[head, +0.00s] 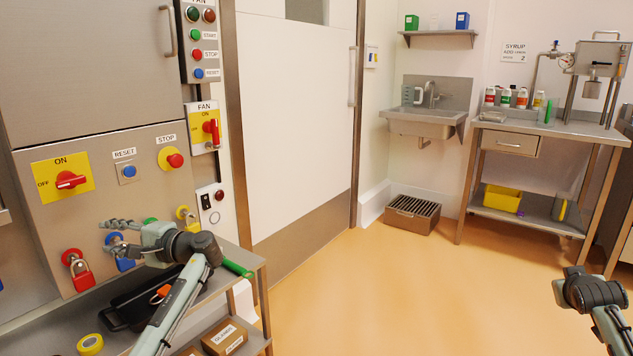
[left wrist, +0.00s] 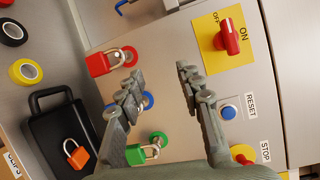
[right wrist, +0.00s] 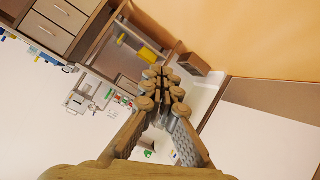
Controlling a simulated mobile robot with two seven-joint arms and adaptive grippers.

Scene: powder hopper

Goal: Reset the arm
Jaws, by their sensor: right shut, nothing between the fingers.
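My left gripper (head: 122,235) is in front of the steel control panel's lower part, just above the bench, and is open. In the left wrist view its two fingers (left wrist: 160,84) are spread with nothing between them. A red padlock (left wrist: 100,64) and a green padlock (left wrist: 142,154) hang on the panel near its left finger. A blue disc (left wrist: 147,100) is partly hidden behind that finger. My right gripper (right wrist: 164,76) is shut and empty, its fingertips together. In the head view the right arm shows at the lower right edge, over open floor.
The panel has a red rotary switch (head: 70,180), a blue reset button (head: 128,171) and a red stop button (head: 175,160). A black case (left wrist: 62,130) with an orange padlock (left wrist: 77,153) and yellow tape (head: 90,344) lie on the bench. The orange floor (head: 400,290) is clear.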

